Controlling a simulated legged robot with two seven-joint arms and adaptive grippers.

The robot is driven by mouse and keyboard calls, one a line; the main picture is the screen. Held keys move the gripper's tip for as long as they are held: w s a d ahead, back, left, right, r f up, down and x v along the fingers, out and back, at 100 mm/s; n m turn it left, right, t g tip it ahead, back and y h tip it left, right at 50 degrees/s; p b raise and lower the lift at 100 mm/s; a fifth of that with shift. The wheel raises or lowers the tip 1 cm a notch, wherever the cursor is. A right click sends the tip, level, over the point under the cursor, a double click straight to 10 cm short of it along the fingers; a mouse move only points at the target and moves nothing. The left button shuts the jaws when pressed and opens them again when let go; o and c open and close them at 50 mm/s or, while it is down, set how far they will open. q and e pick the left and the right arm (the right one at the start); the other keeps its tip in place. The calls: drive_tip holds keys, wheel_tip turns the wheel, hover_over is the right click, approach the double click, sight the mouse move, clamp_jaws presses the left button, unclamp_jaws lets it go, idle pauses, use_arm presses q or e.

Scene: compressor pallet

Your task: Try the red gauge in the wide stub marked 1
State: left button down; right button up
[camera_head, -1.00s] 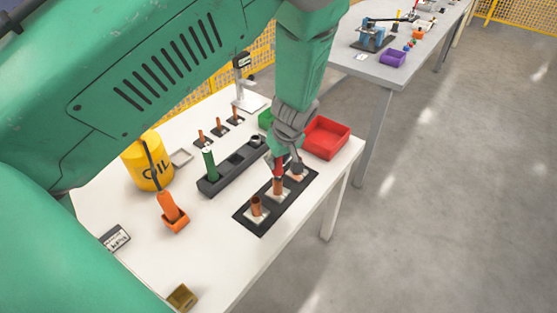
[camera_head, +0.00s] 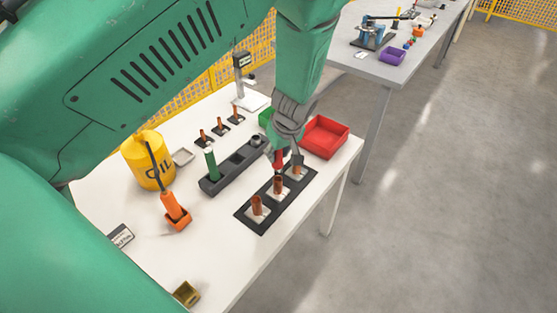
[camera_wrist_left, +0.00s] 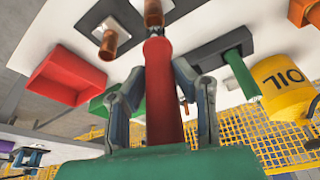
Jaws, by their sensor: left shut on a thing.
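My left gripper (camera_head: 284,155) is shut on the red gauge (camera_head: 279,158), held over the black plate (camera_head: 241,216) with copper stubs. The wrist view shows the red gauge (camera_wrist_left: 163,95) between the fingers (camera_wrist_left: 165,100), its end towards a copper stub (camera_wrist_left: 153,12). In the head view the gauge hangs above the middle stub (camera_head: 277,186), apart from it. I cannot read which stub is marked 1. My right gripper is not in view.
A dark rack (camera_head: 225,178) holds a green gauge (camera_head: 210,162). Small copper stubs (camera_head: 220,125) stand behind it. A red bin (camera_head: 325,137), a yellow oil can (camera_head: 148,165) and an orange tool (camera_head: 172,208) are around. The table's front is mostly clear.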

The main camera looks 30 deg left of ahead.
use_arm(q)
drive_tip(key=shift+r, duration=0.15)
wheel_tip(320, 180, up, 4)
drive_tip(key=p, duration=0.3)
drive_tip(key=shift+f, duration=0.2)
